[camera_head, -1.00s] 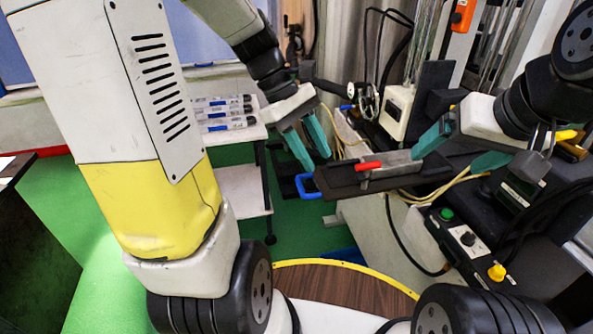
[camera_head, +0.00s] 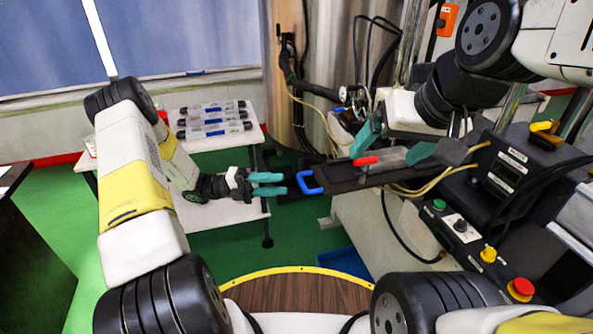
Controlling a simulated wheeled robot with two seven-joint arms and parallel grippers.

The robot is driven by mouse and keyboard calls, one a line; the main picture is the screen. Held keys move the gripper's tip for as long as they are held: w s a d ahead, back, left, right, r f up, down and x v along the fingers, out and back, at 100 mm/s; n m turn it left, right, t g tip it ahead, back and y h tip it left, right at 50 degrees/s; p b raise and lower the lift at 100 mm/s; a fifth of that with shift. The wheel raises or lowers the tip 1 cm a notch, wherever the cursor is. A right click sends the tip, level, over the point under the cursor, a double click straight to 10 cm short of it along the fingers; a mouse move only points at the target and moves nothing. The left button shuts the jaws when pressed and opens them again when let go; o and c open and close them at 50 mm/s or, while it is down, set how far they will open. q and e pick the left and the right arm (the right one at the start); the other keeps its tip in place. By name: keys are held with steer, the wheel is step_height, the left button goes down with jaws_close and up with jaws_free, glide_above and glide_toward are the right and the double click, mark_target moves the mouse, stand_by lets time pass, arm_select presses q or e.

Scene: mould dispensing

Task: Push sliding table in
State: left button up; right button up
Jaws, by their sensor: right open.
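The sliding table is a dark flat plate (camera_head: 340,183) with a blue loop handle (camera_head: 309,183) on its left end. A grey metal block (camera_head: 392,157) with a red knob (camera_head: 365,161) sits on it. My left gripper (camera_head: 270,184) is left of the blue handle. Its two teal fingers point right at the handle, with a narrow gap between them and nothing held. My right gripper (camera_head: 394,145) is above the plate, its teal fingers wide apart on either side of the block. Whether they touch it is unclear.
A white side table (camera_head: 215,145) with several labelled tubes (camera_head: 213,119) stands behind my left arm. A control box (camera_head: 460,232) with green, yellow and red buttons is at the right. Yellow cables (camera_head: 425,190) hang by the plate. Green floor is open at the left.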

mark_target(302, 181)
arm_select(q)
steer(key=shift+s+d+r, duration=0.1)
steer(key=shift+d+r, duration=0.1)
steer(key=shift+d, duration=1.05)
steer(key=shift+s+d+r, duration=0.1)
steer(key=shift+d+r, duration=0.05)
steer(key=shift+d, duration=1.15)
steer(key=shift+s+d+r, duration=0.1)
steer(key=shift+d+r, duration=0.1)
steer(key=shift+d, duration=1.05)
jaws_close()
